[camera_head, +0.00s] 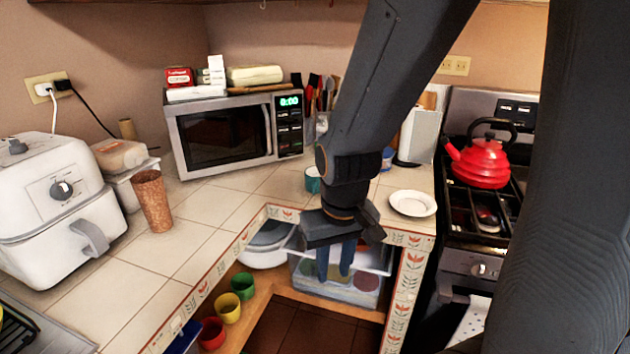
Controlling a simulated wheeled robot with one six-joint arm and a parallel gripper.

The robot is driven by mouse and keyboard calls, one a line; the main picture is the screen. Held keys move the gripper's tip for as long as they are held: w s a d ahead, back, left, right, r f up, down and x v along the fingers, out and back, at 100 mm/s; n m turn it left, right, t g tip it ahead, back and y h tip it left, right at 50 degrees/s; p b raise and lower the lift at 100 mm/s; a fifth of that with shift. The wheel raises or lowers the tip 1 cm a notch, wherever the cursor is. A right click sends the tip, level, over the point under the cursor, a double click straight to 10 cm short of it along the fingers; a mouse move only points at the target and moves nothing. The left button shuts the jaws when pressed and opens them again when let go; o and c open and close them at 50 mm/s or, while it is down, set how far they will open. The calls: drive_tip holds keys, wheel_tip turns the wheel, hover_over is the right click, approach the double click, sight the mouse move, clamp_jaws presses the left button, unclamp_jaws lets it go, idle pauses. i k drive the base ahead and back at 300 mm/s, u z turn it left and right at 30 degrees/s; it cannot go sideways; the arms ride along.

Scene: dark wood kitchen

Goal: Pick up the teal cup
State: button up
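The teal cup (312,181) stands on the tiled counter in front of the microwave's right end. My arm hides its right side. My gripper (335,272) points down to the right of and nearer than the cup, at the counter's inner edge, in front of a clear bin on the lower shelf. Its two fingers are apart with nothing seen between them. The gripper is not touching the cup.
A microwave (232,134) stands behind the cup. A white saucer (412,204) lies to the right, beside the stove with a red kettle (482,162). A brown tumbler (152,200) and white air fryer (58,205) are left. Red, yellow and green cups (243,286) sit on the lower shelf.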

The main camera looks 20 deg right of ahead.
sight(316, 183)
drive_tip(key=u, duration=0.05)
drive_tip(key=k, duration=0.5)
drive_tip(key=z, duration=1.45)
drive_tip(key=i, duration=0.85)
drive_tip(key=u, duration=1.65)
